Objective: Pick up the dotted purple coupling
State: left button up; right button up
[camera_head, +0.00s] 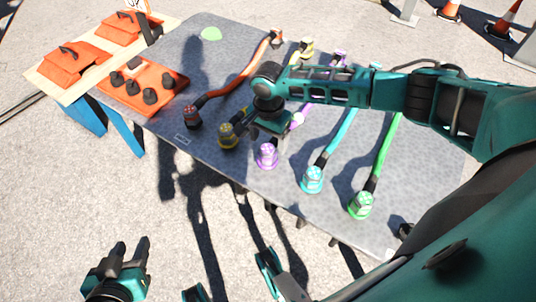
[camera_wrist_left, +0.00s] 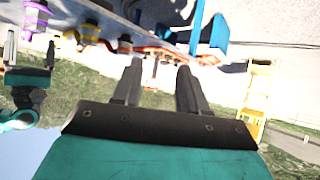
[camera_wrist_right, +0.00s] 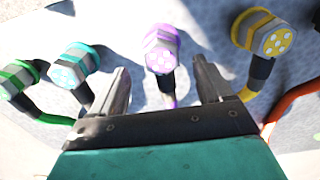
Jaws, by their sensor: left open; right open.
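The near purple coupling (camera_head: 267,155) sits at the front edge of the grey table, on the end of a purple cable. In the right wrist view the purple coupling (camera_wrist_right: 160,50) shows a face with pale dots, framed between and just beyond the fingertips. My right gripper (camera_wrist_right: 162,78) is open and empty, pointing at it. In the head view my right gripper (camera_head: 277,126) is just behind and above that coupling, partly hidden by its own wrist. My left gripper (camera_head: 133,246) is open and empty, off the table at lower left; its fingers also show in the left wrist view (camera_wrist_left: 157,84).
A yellow coupling (camera_head: 229,135) and a cyan coupling (camera_head: 312,179) flank the purple one. A green coupling (camera_head: 361,204) lies further right, a dark-tipped orange cable (camera_head: 230,84) further left. An orange panel (camera_head: 143,86) with black knobs lies at the left.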

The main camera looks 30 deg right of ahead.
aim_at(268, 148)
notch_tip(268, 148, down, 4)
jog(key=b, duration=0.2)
jog(key=shift+w+f+b, duration=0.1)
jog(key=shift+f+b, duration=0.1)
jog(key=shift+b, duration=0.15)
jog(key=shift+f, duration=0.6)
jog(key=c, duration=1.1)
pick_arm(q)
jog(key=shift+w+d+f, duration=0.25)
jog(key=shift+d+f, duration=0.25)
jog(key=shift+f, duration=0.05)
pick_arm(e)
jog(key=shift+r, duration=0.1)
jog(key=shift+c, duration=0.3)
jog(key=shift+r, duration=0.1)
